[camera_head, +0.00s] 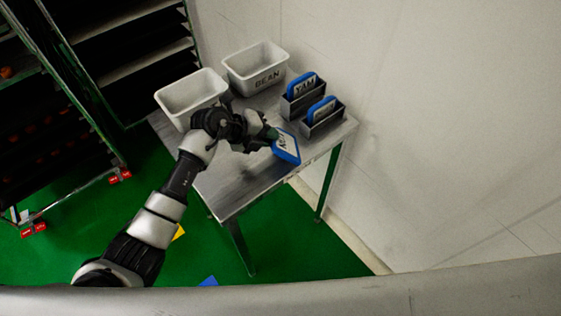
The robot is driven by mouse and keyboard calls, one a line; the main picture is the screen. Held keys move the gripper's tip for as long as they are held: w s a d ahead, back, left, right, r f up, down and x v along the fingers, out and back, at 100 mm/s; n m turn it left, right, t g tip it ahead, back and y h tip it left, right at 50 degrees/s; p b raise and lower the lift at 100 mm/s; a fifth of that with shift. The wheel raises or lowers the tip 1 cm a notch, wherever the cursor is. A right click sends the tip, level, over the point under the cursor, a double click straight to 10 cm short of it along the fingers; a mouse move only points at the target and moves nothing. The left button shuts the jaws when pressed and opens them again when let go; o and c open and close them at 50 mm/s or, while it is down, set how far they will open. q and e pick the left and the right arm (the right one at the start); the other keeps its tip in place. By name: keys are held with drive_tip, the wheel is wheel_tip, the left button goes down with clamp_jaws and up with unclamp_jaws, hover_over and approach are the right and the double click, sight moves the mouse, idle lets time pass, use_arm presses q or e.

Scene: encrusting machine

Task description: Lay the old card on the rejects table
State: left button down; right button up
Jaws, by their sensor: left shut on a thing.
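My left gripper (270,134) is shut on a blue-edged card with a white face (287,149). The card is tilted, close over the right part of a grey metal table (236,193). I cannot tell whether it touches the top. Its lettering is partly visible but not clearly readable. My right gripper is out of view.
A white bin marked BEAN (240,66) and a plain white bin (175,96) stand on the table's back. Two dark holders hold blue cards, one reading YAM (303,87), the other (321,109) in front. The table's front is bare. Dark racks (60,140) stand left.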

use_arm(q)
drive_tip(key=shift+f, duration=0.15)
drive_tip(key=c, duration=1.3)
unclamp_jaws()
drive_tip(key=p+v, duration=0.7)
drive_tip(key=v, duration=0.1)
wheel_tip(320, 180, up, 8)
drive_tip(key=a+p, duration=0.2)
drive_tip(key=p, duration=0.6)
drive_tip(key=shift+s, duration=0.4)
